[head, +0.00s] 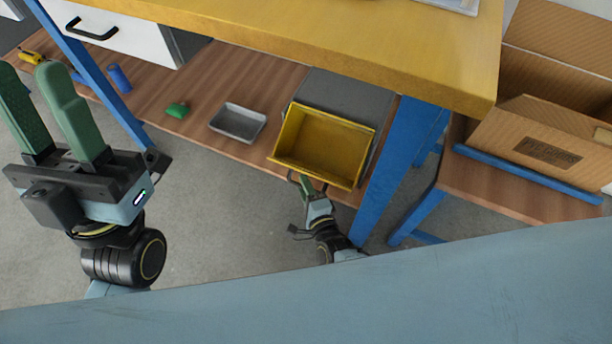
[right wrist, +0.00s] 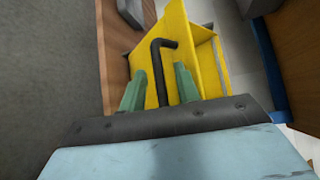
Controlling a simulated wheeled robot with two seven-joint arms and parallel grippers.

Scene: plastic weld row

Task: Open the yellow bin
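The yellow bin (head: 325,140) sits in a dark grey housing (head: 345,93) on the lower shelf of the bench. It is tipped out at the front, and its bare inside shows in the head view. Its yellow front also shows in the right wrist view (right wrist: 207,65). The bin's black handle (right wrist: 156,75) stands between the two green fingers of my right gripper (right wrist: 160,80), with a gap on each side. In the head view my right gripper (head: 306,184) is at the bin's lower left front. My left gripper (head: 30,80) is open and empty, far to the left.
A grey metal tray (head: 238,122) and a green object (head: 177,110) lie on the wooden shelf left of the bin. A blue bench leg (head: 390,165) stands close on the right. The yellow bench top (head: 330,35) overhangs the shelf. A cardboard box (head: 545,140) stands farther right.

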